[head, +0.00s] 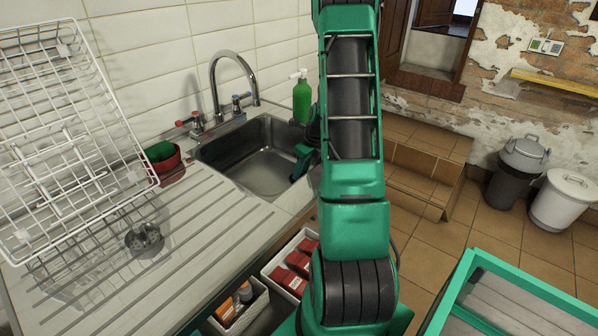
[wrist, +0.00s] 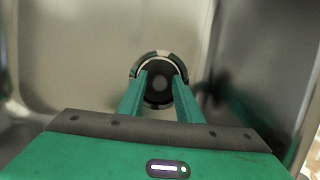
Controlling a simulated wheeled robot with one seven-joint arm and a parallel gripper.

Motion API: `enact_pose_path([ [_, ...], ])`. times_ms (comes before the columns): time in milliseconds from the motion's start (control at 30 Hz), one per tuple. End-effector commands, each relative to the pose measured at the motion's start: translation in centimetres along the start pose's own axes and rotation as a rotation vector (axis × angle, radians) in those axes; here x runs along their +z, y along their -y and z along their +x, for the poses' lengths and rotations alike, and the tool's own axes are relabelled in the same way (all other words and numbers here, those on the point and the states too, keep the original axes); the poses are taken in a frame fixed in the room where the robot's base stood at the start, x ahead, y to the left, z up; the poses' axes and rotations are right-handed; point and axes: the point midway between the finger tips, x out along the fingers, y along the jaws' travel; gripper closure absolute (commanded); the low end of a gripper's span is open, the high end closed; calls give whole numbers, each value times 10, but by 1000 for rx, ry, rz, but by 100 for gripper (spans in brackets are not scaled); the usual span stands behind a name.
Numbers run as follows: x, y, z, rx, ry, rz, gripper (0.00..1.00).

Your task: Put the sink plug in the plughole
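The bright metal ring of the plughole (wrist: 151,55) shows around the plug. The plug is in line with the hole, but I cannot tell whether it is seated or just above. In the head view the steel sink (head: 262,156) is partly hidden by my arm, and the plug and plughole are out of sight.
A tap (head: 217,84) stands behind the sink, with a green bottle (head: 302,100) at its right. The basin walls are close around my gripper.

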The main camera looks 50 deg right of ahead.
Motion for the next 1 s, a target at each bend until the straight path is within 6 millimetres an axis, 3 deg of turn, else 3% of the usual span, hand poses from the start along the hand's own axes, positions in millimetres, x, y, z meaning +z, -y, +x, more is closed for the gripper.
enact_pose_path([
  [300, 0, 0, -1, -1, 1, 0, 62],
  [467, 2, 1, -13, -3, 3, 0, 62],
  [1000, 1, 1, -108, -3, 2, 0, 62],
])
